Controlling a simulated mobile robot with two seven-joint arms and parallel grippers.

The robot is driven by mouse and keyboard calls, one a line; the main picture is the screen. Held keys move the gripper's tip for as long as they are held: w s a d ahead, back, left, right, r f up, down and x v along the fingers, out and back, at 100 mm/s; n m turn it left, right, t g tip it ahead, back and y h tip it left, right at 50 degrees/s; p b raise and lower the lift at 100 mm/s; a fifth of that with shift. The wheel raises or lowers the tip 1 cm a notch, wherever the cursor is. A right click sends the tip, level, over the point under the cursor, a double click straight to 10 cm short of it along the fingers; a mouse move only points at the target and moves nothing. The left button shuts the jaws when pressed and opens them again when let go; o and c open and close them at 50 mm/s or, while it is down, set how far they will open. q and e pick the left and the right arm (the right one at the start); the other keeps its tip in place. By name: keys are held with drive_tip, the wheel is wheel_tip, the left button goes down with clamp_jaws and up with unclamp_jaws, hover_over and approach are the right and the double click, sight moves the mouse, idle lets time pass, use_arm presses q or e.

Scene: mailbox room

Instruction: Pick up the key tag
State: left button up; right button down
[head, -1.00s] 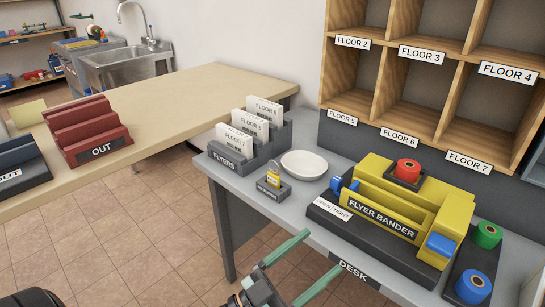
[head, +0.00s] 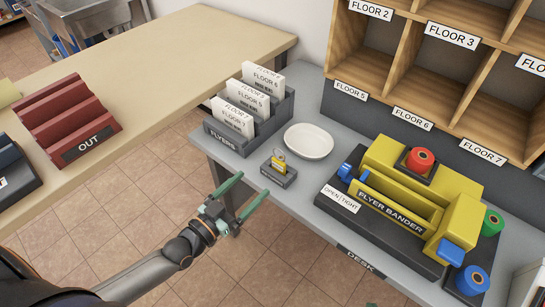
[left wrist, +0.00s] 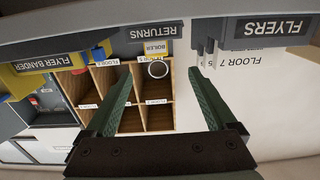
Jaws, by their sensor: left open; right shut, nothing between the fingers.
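The key tag (head: 279,165) is small and yellow with a metal ring on top. It stands in a dark holder (head: 278,176) at the desk's front edge, beside the flyer rack. In the left wrist view, which is upside down, the yellow tag (left wrist: 154,47) reads BOILER, and its ring (left wrist: 157,69) shows between the fingers. The holder there reads RETURNS (left wrist: 153,32). My left gripper (head: 253,185) is open and empty, just short of the desk edge, apart from the tag. Of my right gripper, only a green sliver (head: 372,304) shows at the bottom edge.
The flyer rack (head: 236,142) stands left of the tag, and a white dish (head: 309,141) lies behind it. The yellow flyer bander (head: 400,203) is to the right. Wooden pigeonholes (head: 425,85) rise behind. Open floor lies before the desk.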

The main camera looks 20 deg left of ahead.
sight(277, 164)
use_arm(q)
drive_tip(key=x, duration=0.6)
drive_tip(key=shift+d, duration=0.1)
drive_tip(key=x, duration=0.3)
drive_tip(key=b+x, duration=0.1)
drive_tip(key=shift+w+d+f, duration=0.2)
drive_tip(key=shift+d+f, duration=0.15)
drive_tip(key=shift+w+d, duration=0.1)
drive_tip(key=shift+w, duration=0.3)
drive_tip(key=shift+c, duration=1.3)
drive_tip(key=c, duration=1.2)
drive_tip(key=shift+o, duration=0.2)
drive_tip(key=shift+r, duration=0.1)
